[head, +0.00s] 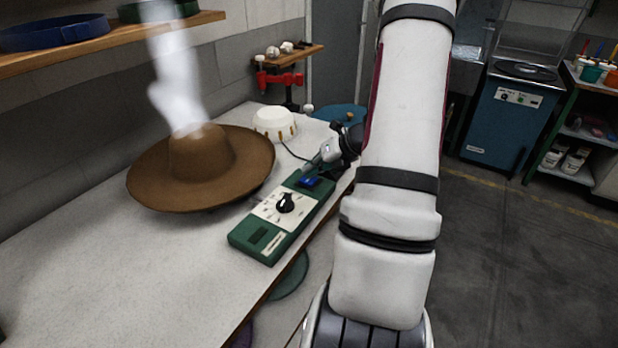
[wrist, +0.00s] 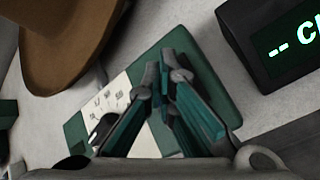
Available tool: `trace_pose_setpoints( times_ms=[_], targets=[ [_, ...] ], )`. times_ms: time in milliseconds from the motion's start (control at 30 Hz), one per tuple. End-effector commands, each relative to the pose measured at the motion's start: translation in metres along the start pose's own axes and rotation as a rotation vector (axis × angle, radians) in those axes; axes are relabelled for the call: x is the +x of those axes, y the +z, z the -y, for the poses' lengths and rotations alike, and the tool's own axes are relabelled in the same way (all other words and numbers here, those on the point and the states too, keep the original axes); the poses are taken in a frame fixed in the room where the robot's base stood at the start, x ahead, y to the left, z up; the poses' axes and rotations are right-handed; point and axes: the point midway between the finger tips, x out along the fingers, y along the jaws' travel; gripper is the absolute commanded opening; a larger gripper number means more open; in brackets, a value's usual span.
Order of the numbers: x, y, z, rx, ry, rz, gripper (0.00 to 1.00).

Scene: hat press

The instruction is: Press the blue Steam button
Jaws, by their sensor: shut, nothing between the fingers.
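The blue Steam button (head: 309,181) is at the far end of the green control box (head: 247,240), which lies on the bench near its right edge. My gripper (head: 308,168) is shut and empty, with its fingertips just above or at the button; I cannot tell whether they touch it. In the wrist view my shut gripper (wrist: 164,62) points down over the green box (wrist: 208,75), and the button is hidden behind the fingers. A black knob (head: 285,203) sits on the box's white panel. A brown wide-brimmed hat (head: 200,160) is left of the box.
A white plume (head: 170,70) rises above the hat. A white round object (head: 272,122) stands behind the box. A dark display (wrist: 285,40) with green characters is beside the box in the wrist view. The near bench top (head: 140,270) is clear.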

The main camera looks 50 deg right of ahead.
Motion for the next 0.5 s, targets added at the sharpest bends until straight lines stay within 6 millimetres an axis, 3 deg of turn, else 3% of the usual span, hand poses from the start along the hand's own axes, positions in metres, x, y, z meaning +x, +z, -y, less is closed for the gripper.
trace_pose_setpoints(
  times_ms=[500],
  targets=[
    [-0.0114,0.0083,-0.0083,-0.001,0.000,0.000,0.00]
  ],
)
